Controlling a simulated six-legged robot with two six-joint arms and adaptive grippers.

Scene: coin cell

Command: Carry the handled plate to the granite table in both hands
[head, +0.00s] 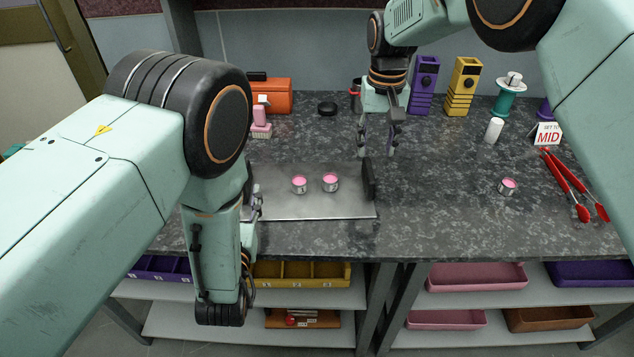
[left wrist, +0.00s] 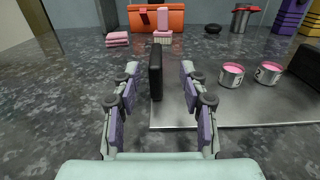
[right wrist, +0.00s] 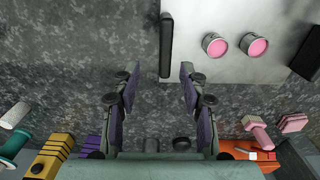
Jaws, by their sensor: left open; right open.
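The handled plate (head: 290,207) is a flat grey metal sheet lying on the dark granite table (head: 440,220). Two small tins with pink contents, one (head: 299,185) beside the other (head: 330,182), stand on it. Its right black handle (head: 369,180) stands upright; its left handle shows in the left wrist view (left wrist: 155,72). My left gripper (left wrist: 159,72) is open, with fingers either side of the left handle; my forearm mostly hides it in the head view. My right gripper (head: 378,151) is open and empty, above and just behind the right handle (right wrist: 166,45).
A third pink tin (head: 508,187), red tongs (head: 575,187) and a sign reading MID (head: 547,134) are at the right. An orange toolbox (head: 270,97), purple box (head: 424,85), yellow box (head: 463,87) and teal spool (head: 508,95) stand behind.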

